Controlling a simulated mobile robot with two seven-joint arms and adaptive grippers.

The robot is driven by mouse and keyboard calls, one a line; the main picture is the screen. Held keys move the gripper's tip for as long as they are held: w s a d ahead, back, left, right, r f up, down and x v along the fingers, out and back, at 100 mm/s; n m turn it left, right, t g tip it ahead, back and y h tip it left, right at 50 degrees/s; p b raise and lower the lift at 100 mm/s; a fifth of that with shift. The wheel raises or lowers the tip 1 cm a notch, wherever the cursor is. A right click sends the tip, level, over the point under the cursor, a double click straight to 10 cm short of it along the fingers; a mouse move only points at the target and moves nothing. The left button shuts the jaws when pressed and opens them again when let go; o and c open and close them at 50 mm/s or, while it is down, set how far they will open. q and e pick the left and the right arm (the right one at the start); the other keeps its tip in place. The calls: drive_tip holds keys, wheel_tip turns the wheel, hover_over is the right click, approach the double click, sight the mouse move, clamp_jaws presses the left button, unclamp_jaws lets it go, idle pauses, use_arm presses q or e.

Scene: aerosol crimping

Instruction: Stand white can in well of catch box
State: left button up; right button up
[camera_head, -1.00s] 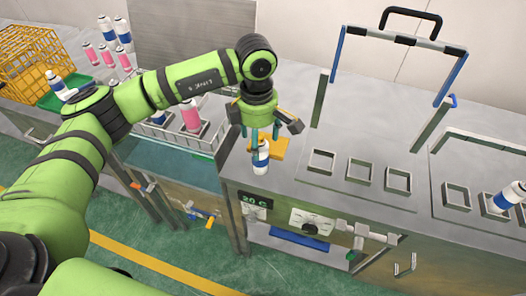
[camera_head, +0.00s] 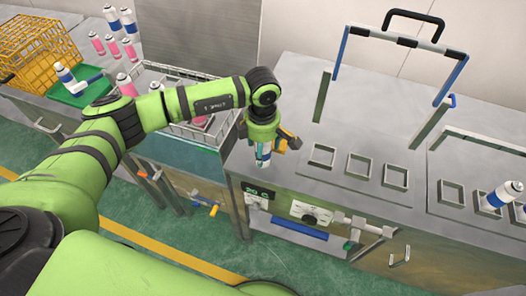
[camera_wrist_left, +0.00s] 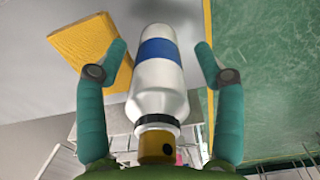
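A white can (camera_wrist_left: 157,75) with a blue band stands between the fingers of my left gripper (camera_wrist_left: 158,60) in the left wrist view. Its dark collar and brass-coloured top point toward the palm. Gaps show between the can and both fingers, so the gripper is open around it. In the head view my left gripper (camera_head: 266,148) is over this can (camera_head: 263,157) near the left front corner of the grey bench. Several square frames (camera_head: 358,165) form wells on the bench; I cannot tell which belongs to the catch box. My right gripper is not in view.
A yellow-orange block (camera_wrist_left: 90,48) lies beside the can. A wire basket (camera_head: 180,90), a yellow crate (camera_head: 38,50) and several pink and white cans are at left. A handled frame (camera_head: 400,40) rises behind the wells.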

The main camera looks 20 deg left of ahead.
use_arm(q)
drive_tip(key=c, duration=1)
clamp_jaws()
drive_tip(key=shift+r, duration=0.1)
